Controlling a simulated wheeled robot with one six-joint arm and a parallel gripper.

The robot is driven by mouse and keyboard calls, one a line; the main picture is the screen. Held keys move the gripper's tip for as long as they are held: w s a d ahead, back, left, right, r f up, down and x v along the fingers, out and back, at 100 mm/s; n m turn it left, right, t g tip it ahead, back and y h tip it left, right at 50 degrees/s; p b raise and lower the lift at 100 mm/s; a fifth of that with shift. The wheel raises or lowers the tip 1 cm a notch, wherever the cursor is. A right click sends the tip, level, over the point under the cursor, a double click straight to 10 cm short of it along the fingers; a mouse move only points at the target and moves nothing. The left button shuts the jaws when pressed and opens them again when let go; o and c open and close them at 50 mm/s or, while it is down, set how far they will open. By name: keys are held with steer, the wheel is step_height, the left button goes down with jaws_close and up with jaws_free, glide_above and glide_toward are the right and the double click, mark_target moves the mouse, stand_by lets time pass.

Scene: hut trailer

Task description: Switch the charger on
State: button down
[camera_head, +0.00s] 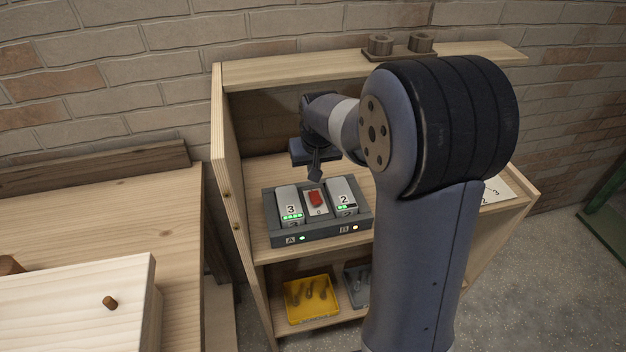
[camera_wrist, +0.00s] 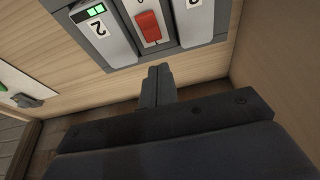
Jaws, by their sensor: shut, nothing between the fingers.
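The charger (camera_head: 318,232) is a dark grey dock on the cupboard's middle shelf. It holds battery 3 (camera_head: 290,203) on the left and battery 2 (camera_head: 343,194) on the right. A red rocker switch (camera_head: 316,198) sits between them on a light plate; its position is hard to tell. Lamp A glows green and lamp B whitish on the front edge. My gripper (camera_head: 315,176) is shut and empty, pointing down just behind and above the switch. In the wrist view the shut fingertips (camera_wrist: 158,70) show below the red switch (camera_wrist: 149,26), apparently apart from it.
The cupboard's side wall (camera_head: 228,170) stands close left of the charger. A yellow tray (camera_head: 311,298) and a grey tray (camera_head: 357,285) lie on the lower shelf. A wooden bench (camera_head: 100,225) is at left.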

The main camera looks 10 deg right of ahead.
step_height(320, 180, up, 6)
glide_above(314, 200)
steer(key=shift+w+r, duration=0.15)
steer(key=shift+w, duration=0.25)
step_height(314, 200, down, 9)
steer(key=shift+f+p, duration=0.2)
steer(key=shift+p, duration=0.1)
steer(key=shift+f+b, duration=0.3)
steer(key=shift+b, duration=0.55)
steer(key=b, duration=0.2)
steer(key=shift+s+f+t+b, duration=0.2)
steer(key=shift+f+t+b, duration=0.1)
steer(key=shift+t, duration=0.1)
steer(key=shift+s+b, duration=0.1)
steer(key=shift+b, duration=0.2)
steer(key=v, duration=0.6)
steer(key=shift+r, duration=0.15)
